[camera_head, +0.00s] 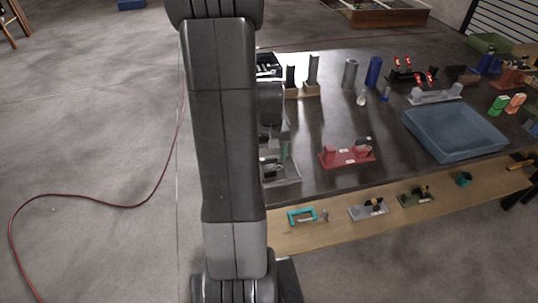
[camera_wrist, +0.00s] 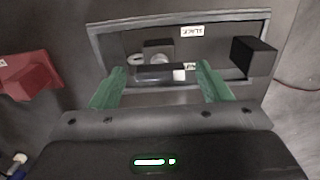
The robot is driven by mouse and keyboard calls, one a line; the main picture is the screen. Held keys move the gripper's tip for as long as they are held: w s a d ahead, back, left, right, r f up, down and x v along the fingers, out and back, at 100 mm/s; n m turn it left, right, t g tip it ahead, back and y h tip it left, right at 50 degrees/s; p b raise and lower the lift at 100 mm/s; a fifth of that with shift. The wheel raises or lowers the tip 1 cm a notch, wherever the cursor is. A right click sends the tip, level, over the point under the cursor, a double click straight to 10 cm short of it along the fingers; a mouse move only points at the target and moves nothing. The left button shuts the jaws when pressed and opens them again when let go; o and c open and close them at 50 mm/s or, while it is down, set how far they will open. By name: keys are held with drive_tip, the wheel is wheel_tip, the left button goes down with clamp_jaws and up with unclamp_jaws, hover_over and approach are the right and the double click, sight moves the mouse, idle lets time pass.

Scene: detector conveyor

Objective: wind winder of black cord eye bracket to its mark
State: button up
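In the wrist view a shallow grey tray (camera_wrist: 110,45) bears a white label (camera_wrist: 192,31) that seems to read BLACK. Inside it are a dark bar (camera_wrist: 155,74) with a pale end, a dark block and round light parts behind it. These may be the winder and eye bracket; I cannot tell them apart surely. My gripper (camera_wrist: 158,72) is open, its two green fingers spread on either side of the dark bar, not visibly touching it. In the head view the tray (camera_head: 288,188) is partly hidden behind my arm.
A black upright block (camera_wrist: 253,58) stands at the tray's right. A red bracket (camera_head: 346,154) lies on the dark table, left of the tray in the wrist view (camera_wrist: 28,75). A blue bin (camera_head: 455,132) stands farther right. Clamps (camera_head: 307,216) lie along the wooden front edge.

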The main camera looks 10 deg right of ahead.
sight(269, 158)
wheel_tip(269, 158, up, 14)
idle(0.6)
drive_tip(key=shift+f, duration=0.15)
wheel_tip(269, 158, down, 14)
drive_tip(key=shift+r, duration=0.1)
drive_tip(key=shift+n, duration=0.3)
idle(0.5)
drive_tip(key=shift+r, duration=0.1)
